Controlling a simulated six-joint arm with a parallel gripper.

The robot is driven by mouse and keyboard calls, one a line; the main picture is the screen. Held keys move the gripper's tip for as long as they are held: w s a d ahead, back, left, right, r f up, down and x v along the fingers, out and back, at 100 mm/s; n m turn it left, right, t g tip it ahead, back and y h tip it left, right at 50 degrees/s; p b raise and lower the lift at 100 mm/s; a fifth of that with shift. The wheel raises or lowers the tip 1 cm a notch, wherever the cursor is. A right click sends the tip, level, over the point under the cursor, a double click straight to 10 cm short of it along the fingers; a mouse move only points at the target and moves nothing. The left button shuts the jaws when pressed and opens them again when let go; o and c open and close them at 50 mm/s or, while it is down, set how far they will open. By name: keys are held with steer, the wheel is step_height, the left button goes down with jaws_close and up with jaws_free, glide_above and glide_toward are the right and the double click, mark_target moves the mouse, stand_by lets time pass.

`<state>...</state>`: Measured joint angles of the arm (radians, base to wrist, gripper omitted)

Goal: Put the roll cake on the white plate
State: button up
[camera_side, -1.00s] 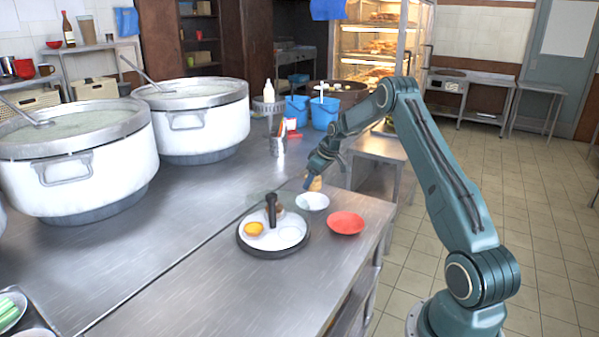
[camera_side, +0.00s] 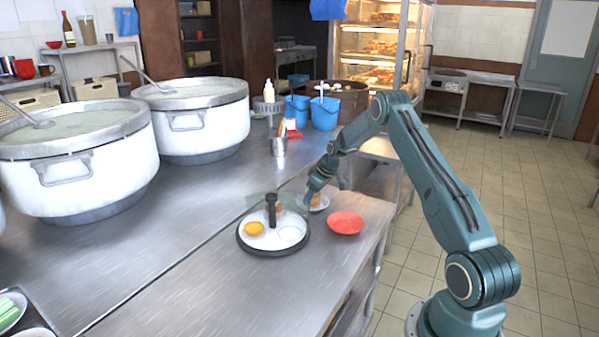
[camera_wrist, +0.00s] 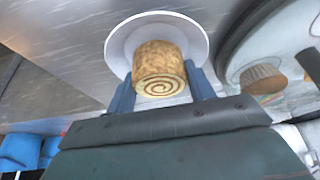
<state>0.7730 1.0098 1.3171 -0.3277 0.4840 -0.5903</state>
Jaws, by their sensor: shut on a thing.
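The roll cake (camera_wrist: 160,75) is a tan cylinder with a brown spiral on its end. In the wrist view it sits between the two fingers of my gripper (camera_wrist: 161,88), which is shut on it. The white plate (camera_wrist: 193,35) shows around and behind the cake, so the cake is over the plate. In the side view my gripper (camera_side: 311,191) is low at the plate (camera_side: 322,206), and the cake (camera_side: 316,199) is partly hidden by it. I cannot tell whether the cake touches the plate.
A round dark-rimmed tray (camera_side: 273,252) with an upright black handle (camera_side: 271,211) stands left of the plate, holding an orange-yellow pastry (camera_side: 254,229). A cupcake (camera_wrist: 262,77) is there too. A red plate (camera_side: 346,222) lies in front right.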

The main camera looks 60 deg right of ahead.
steer(key=shift+f, duration=0.45)
stand_by(0.8)
steer(key=o, duration=1)
steer(key=shift+c, duration=1.1)
steer(key=shift+s+r, duration=0.3)
steer(key=shift+r, duration=0.3)
steer(key=shift+s+r, duration=0.15)
steer(key=shift+r, duration=0.2)
steer(key=shift+s+r, duration=0.15)
steer(key=shift+r, duration=0.15)
steer(key=shift+v, duration=1.05)
steer(key=shift+r, duration=0.1)
steer(key=shift+r, duration=0.15)
